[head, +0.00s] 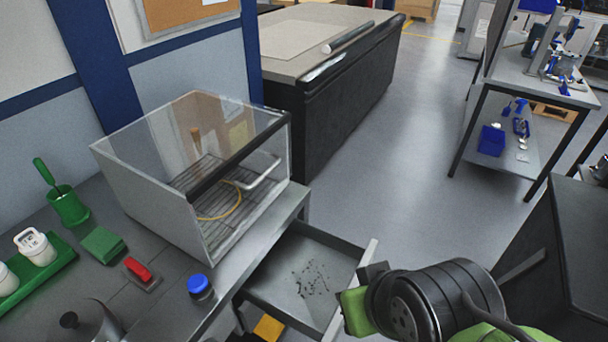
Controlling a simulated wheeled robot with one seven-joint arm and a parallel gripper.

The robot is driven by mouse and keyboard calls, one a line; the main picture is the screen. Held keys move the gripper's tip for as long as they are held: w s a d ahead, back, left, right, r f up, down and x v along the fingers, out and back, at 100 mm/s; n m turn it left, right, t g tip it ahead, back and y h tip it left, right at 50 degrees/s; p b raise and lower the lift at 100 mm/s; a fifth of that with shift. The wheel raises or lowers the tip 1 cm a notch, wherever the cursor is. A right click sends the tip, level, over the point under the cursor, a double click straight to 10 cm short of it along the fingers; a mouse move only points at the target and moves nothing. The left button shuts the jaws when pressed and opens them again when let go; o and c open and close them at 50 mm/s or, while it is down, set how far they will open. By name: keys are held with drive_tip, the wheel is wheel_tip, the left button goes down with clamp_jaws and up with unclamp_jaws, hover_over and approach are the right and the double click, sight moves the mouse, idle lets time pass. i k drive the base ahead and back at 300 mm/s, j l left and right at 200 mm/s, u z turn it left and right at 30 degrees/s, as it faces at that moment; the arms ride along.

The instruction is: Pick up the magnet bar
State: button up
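No object can be named as the magnet bar with certainty. A red-handled piece on a flat grey base (140,273) lies on the grey bench, left of the blue-capped jar, and may be it. My gripper (362,292) is at the lower right, beside the open drawer's right edge and well away from the red-handled piece. A green pad and a dark finger part show at its end. The gap between its fingers cannot be made out, and I see nothing clearly held.
A clear-lidded cabinet (200,165) stands on the bench. The open drawer (275,298) holds scattered dark bits. A blue-capped jar (200,288), green block (103,244), green cup (68,205) and metal pot (88,322) stand nearby. Open floor (400,180) lies beyond.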

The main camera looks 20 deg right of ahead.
sight(143, 276)
drive_tip(key=k+l, duration=0.25)
drive_tip(key=l, duration=0.15)
drive_tip(key=u, duration=1.4)
